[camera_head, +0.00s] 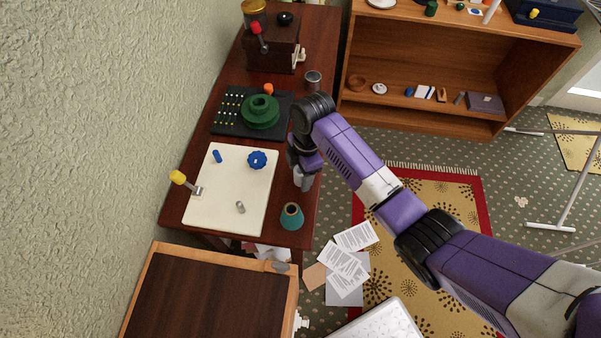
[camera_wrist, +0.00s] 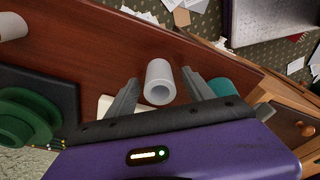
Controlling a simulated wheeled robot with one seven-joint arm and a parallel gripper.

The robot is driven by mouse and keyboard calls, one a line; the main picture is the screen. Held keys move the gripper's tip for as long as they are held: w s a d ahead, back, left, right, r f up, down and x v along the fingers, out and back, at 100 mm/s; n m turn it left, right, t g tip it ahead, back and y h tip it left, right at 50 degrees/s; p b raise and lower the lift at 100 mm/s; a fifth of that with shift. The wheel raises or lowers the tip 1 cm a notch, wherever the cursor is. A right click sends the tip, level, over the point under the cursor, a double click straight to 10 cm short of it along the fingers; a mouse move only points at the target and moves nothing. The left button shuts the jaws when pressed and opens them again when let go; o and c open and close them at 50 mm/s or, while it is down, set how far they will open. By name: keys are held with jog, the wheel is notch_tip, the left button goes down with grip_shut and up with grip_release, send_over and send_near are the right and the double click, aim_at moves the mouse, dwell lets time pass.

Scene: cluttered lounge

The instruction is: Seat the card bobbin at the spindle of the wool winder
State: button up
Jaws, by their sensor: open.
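A pale hollow tube, which looks like the card bobbin (camera_wrist: 159,82), stands on the dark red table in the wrist view, its open end towards the camera. My gripper (camera_wrist: 163,92) is open, with one finger on each side of the tube and a gap to both. In the head view my gripper (camera_head: 303,172) hangs over the table's right edge area and largely hides the tube. The wool winder appears to be the cream board (camera_head: 228,225) with a yellow-knobbed crank (camera_head: 180,178), a blue knob (camera_head: 257,159), a blue peg (camera_head: 217,156) and a short metal post (camera_head: 240,207).
A teal cone (camera_head: 291,216) stands close to my gripper, right of the board. A green stepped piece (camera_head: 260,112) sits on a black board (camera_head: 222,126) behind. A metal cup (camera_head: 313,80) and a wooden grinder (camera_head: 272,52) stand farther back. A wooden cabinet (camera_head: 165,250) is in front.

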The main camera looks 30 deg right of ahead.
jog(key=shift+a+f, duration=0.1)
jog(key=shift+f, duration=0.65)
grip_shut()
jog(key=shift+r, duration=0.1)
